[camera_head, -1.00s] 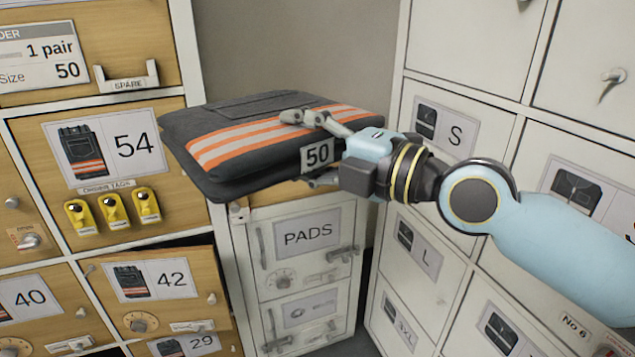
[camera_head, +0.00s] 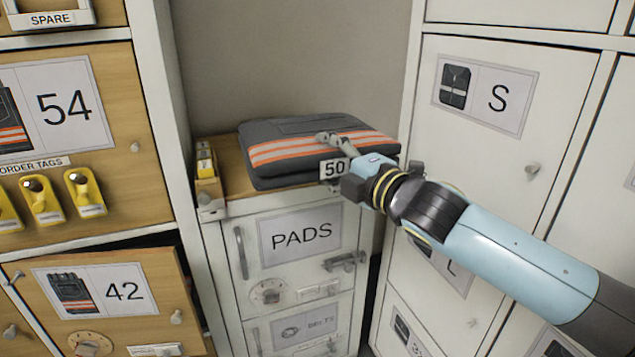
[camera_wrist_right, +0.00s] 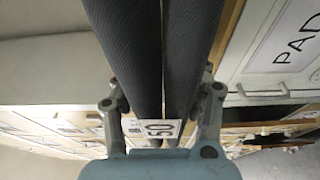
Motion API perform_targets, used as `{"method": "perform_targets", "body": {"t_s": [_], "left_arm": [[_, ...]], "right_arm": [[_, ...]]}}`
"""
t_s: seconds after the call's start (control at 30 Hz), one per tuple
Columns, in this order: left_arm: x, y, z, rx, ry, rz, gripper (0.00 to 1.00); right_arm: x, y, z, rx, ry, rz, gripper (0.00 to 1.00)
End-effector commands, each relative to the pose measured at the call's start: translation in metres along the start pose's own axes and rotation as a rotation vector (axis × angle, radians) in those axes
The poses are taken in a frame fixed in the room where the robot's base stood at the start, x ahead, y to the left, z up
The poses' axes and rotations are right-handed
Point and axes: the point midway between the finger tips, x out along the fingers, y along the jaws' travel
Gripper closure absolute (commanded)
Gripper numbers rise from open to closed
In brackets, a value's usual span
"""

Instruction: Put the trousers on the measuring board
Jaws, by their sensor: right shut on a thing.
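The folded trousers (camera_head: 300,148) are dark grey with orange and white stripes and a "50" tag on the near edge. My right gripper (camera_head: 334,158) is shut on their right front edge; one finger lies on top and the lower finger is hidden. In the right wrist view, the folded layers of the trousers (camera_wrist_right: 140,55) run between the two fingers (camera_wrist_right: 162,98). The trousers are level, over the wooden top (camera_head: 235,184) of the PADS cabinet, which looks like the measuring board. I cannot tell whether they touch it. My left gripper is out of view.
A small yellow box (camera_head: 206,172) stands at the board's left end. The PADS cabinet (camera_head: 300,238) is below. Wooden lockers (camera_head: 110,180) flank the left, with the "42" door (camera_head: 105,292) ajar. White lockers (camera_head: 500,150) close in the right side.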

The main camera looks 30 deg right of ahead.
Motion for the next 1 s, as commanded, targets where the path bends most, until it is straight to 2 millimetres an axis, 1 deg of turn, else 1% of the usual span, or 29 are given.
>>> {"method": "perform_targets", "body": {"t_s": [0.03, 0.07, 0.1, 0.17, 0.2, 0.3, 0.5, 0.57, 0.7, 0.77, 0.9, 1.0], "left_arm": [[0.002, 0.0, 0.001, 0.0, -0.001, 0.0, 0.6], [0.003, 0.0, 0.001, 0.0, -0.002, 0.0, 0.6], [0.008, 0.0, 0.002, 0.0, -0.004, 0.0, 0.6], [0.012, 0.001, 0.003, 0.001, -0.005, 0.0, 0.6], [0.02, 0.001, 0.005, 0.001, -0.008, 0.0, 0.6], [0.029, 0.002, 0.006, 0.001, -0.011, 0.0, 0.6], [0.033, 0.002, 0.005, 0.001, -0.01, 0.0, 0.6], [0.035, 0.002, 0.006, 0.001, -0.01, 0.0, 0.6], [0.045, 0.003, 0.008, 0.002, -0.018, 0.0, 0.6], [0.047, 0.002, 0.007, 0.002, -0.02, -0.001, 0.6], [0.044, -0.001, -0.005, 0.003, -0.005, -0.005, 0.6], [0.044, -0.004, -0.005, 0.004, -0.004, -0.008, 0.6]], "right_arm": [[0.012, -0.005, 0.005, 0.001, 0.0, 0.006, 1.0], [0.018, -0.009, 0.008, 0.001, -0.001, 0.006, 1.0], [0.027, -0.017, 0.011, 0.002, 0.001, 0.006, 1.0], [0.037, -0.024, 0.017, 0.002, 0.0, 0.006, 1.0], [0.042, -0.03, 0.019, 0.001, 0.001, 0.007, 1.0], [0.05, -0.035, 0.023, 0.0, 0.001, 0.006, 1.0], [0.056, -0.039, 0.025, 0.001, 0.002, 0.005, 1.0], [0.056, -0.046, 0.025, 0.001, 0.002, 0.004, 1.0], [0.055, -0.069, 0.025, 0.001, 0.001, 0.003, 1.0], [0.055, -0.075, 0.025, 0.0, 0.002, 0.005, 1.0], [0.055, -0.074, 0.025, 0.0, 0.002, 0.006, 1.0], [0.055, -0.074, 0.025, 0.0, 0.002, 0.006, 1.0]]}}
